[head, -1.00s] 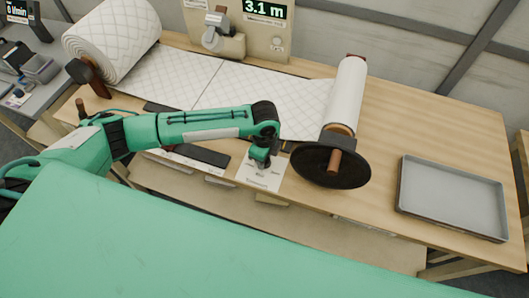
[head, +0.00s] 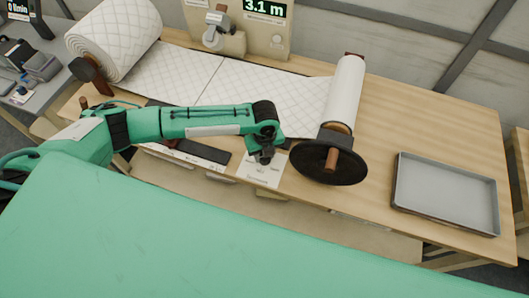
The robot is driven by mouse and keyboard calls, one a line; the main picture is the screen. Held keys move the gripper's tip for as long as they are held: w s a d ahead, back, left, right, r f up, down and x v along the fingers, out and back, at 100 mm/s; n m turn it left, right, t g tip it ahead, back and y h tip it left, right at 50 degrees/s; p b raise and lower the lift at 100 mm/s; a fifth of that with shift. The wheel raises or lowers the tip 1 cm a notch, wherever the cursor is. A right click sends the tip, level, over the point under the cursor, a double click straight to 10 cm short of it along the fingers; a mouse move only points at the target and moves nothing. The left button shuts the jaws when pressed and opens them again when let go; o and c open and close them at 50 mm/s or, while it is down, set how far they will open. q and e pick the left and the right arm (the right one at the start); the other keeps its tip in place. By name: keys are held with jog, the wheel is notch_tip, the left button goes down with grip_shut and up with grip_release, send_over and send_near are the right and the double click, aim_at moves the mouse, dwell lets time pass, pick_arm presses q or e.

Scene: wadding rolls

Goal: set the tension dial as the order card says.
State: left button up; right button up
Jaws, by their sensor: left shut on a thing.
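My left gripper (head: 262,159) points down at the white dial plate (head: 259,178) on the table's front edge. It is shut on the tension dial, which is mostly hidden under the gripper. Small print and marks show on the plate, too small to read. I cannot make out the dial's setting. I cannot pick out an order card for certain. My right gripper is out of view.
A winding roll (head: 345,95) with a black disc (head: 330,163) stands just right of the gripper. A grey tray (head: 445,195) lies at the right. A big quilted roll (head: 115,40) feeds wadding (head: 255,95) across the table. A display reads 3.1 m (head: 264,9).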

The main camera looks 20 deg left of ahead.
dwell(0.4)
pick_arm(q)
jog(key=o, duration=1)
jog(key=shift+r, duration=0.55)
notch_tip(320, 180, up, 13)
jog(key=b, duration=0.3)
jog(key=shift+f, duration=0.1)
